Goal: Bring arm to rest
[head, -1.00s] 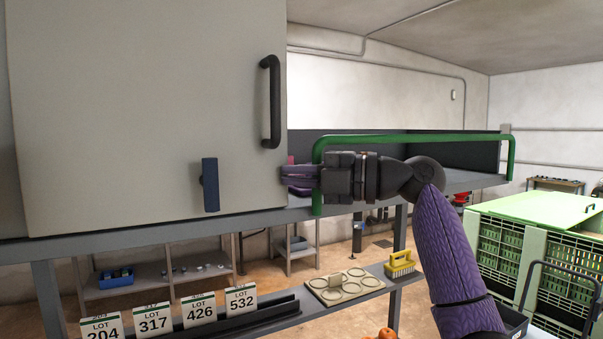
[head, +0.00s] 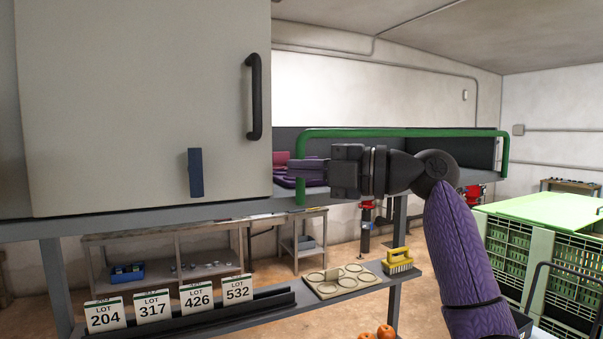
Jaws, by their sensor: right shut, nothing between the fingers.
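My right gripper (head: 299,171) is shut and empty, its fingers pointing left. It is in front of the shelf bay and overlaps the left post of the green rail (head: 400,133) in the picture; I cannot tell whether it touches. The purple right arm comes up from the lower right. The grey cabinet door (head: 120,100), with a black handle (head: 254,97) and a dark blue latch (head: 195,172), is left of the fingertips. Pink and purple items (head: 283,168) lie partly hidden behind the gripper. My left gripper is not in view.
Below are lot cards (head: 153,306) in a black rack, a beige tray with round recesses (head: 341,280) and a yellow brush (head: 398,260). Orange fruit (head: 385,332) sits at the bottom edge. Green crates (head: 540,250) stand at the right. Open floor shows behind the lower shelf.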

